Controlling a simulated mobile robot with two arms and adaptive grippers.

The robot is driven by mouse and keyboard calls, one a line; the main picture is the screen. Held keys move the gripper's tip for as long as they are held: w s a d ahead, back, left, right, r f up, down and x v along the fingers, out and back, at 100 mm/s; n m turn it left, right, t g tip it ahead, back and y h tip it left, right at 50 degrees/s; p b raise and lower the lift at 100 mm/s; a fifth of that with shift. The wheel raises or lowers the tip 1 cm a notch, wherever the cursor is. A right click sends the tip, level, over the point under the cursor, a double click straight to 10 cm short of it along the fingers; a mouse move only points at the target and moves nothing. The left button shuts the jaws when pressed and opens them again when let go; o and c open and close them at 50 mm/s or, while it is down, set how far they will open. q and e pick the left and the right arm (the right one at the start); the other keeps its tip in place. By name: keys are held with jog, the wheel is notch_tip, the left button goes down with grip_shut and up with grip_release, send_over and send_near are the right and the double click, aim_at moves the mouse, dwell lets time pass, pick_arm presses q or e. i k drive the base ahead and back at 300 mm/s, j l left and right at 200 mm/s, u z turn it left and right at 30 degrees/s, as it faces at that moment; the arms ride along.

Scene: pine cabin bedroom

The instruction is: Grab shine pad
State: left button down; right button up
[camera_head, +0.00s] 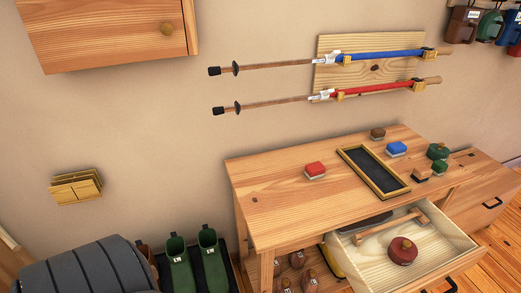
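I cannot tell for certain which thing is the shine pad. Several small block-like pads with pale undersides lie on the wooden bench top: a red one (315,170), a brown one (378,134), a blue one (397,149), a green one (439,167) and a tan one with a dark top (422,173). A larger round green piece (437,151) sits beside the green one. A round red piece with a knob (402,250) lies in the open drawer (374,269). Neither of my grippers is in view.
A dark tray with a wooden rim (391,187) lies on the bench (270,204). The drawer juts forward and holds a wooden-handled tool (388,228). Green boots (209,250) and a grey ribbed object (90,269) stand left. Ski poles (375,91) hang above.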

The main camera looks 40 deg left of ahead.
aim_at(316, 170)
jog(key=u, duration=0.95)
jog(key=i+u, duration=0.2)
jog(key=u, duration=0.25)
jog(key=i+l+u, duration=0.15)
jog(key=u, duration=0.3)
jog(key=i+l, duration=0.05)
jog(key=i, duration=0.05)
